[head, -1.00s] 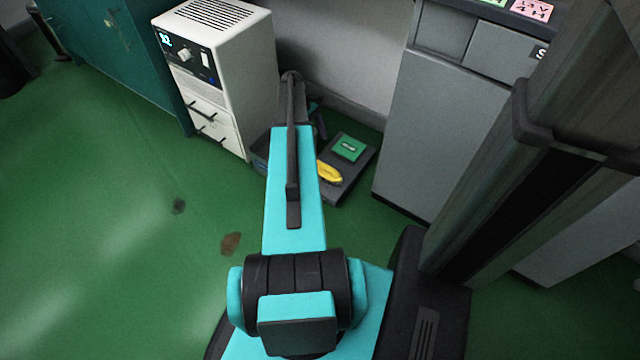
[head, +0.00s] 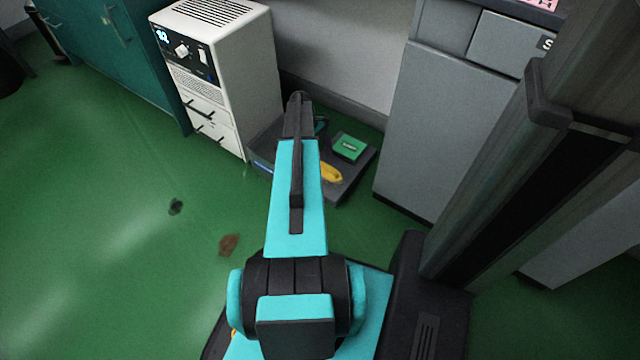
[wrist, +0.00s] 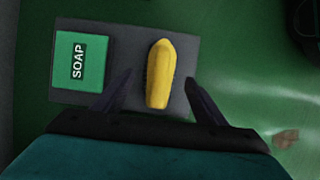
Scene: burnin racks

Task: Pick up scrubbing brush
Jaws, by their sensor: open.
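The yellow, elongated, rounded object (wrist: 160,74) looks like the scrubbing brush. It lies on a dark grey tray (wrist: 128,50) on the floor and also shows in the head view (head: 331,173), partly hidden by my arm. In the wrist view my gripper (wrist: 157,90) is open and empty, its two dark fingers apart on either side of the brush's lower part. The fingers appear above the brush and show no clear contact. In the head view my gripper is hidden behind my arm.
A green soap box (wrist: 78,62) lies left of the brush on the same tray. A white cabinet unit (head: 228,80) stands left of the tray and a grey cabinet (head: 440,120) right of it. A wall is behind. The green floor in front is mostly clear.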

